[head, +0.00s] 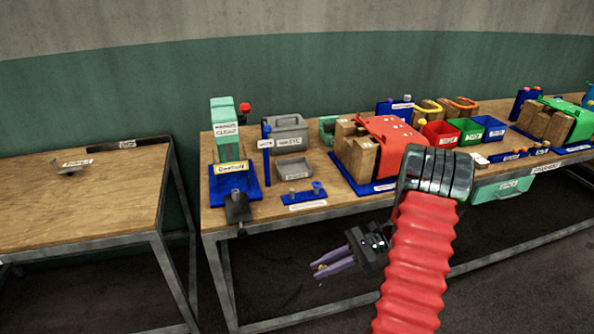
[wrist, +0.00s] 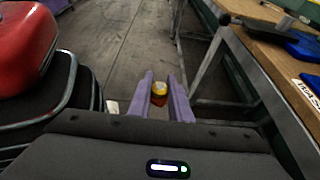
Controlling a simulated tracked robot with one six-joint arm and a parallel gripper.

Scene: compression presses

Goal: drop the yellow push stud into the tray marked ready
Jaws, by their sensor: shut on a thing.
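My gripper (head: 322,268) hangs in front of the right bench, below its top and over the floor. In the wrist view its two purple fingers (wrist: 167,100) are shut on the yellow push stud (wrist: 159,88), which has a yellow top and a darker orange lower part. In the head view the stud is only a small yellowish spot at the fingertips. A small grey tray (head: 293,168) lies on the right bench. A small grey piece with a label (head: 68,168) is on the left table. I cannot read for certain which tray is marked ready.
The right bench (head: 222,222) holds a green press (head: 226,135), a red-topped press (head: 397,140), and red, green and blue bins (head: 440,134). The left table (head: 110,195) is mostly bare. A gap separates the tables. A teal drawer (head: 502,188) hangs under the bench.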

